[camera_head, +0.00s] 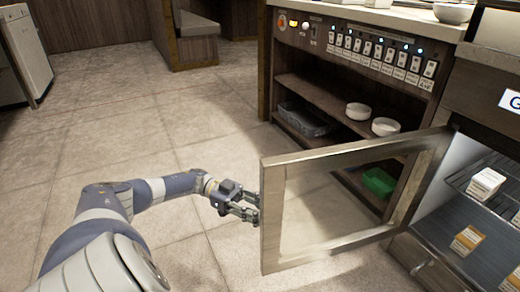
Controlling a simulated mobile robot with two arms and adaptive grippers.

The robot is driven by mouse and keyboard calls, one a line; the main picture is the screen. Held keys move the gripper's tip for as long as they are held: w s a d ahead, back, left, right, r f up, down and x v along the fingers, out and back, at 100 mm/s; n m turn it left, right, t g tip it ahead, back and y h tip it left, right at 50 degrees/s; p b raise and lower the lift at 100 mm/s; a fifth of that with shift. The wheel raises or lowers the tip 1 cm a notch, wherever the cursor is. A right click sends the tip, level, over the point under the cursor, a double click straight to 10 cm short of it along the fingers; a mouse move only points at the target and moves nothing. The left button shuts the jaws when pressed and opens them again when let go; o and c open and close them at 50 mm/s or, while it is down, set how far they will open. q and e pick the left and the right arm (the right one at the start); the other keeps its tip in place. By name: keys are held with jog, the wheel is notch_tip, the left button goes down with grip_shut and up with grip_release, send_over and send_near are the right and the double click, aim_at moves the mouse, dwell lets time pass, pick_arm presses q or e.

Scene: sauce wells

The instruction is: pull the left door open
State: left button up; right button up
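The left door (272,220) has a pale metal frame around a clear pane. It stands swung wide open, out to the left of the lit cabinet (450,185), with its hinge side at the cabinet. My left gripper (257,206) is just left of the door's free upright edge, about halfway up. Its two fingers are spread with a gap between them and point at the door. I cannot tell whether the fingertips touch the edge; I see nothing held between them. My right gripper is not in view.
Behind the door is a wooden counter (290,62) with switches, white bowls (385,126) and a green tub (378,182) on shelves. The tiled floor (130,140) to the left is clear.

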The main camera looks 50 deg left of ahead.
pick_arm(q)
jog(key=v, duration=0.7)
jog(key=shift+a, duration=0.3)
jog(key=shift+s, duration=0.15)
dwell(0.4)
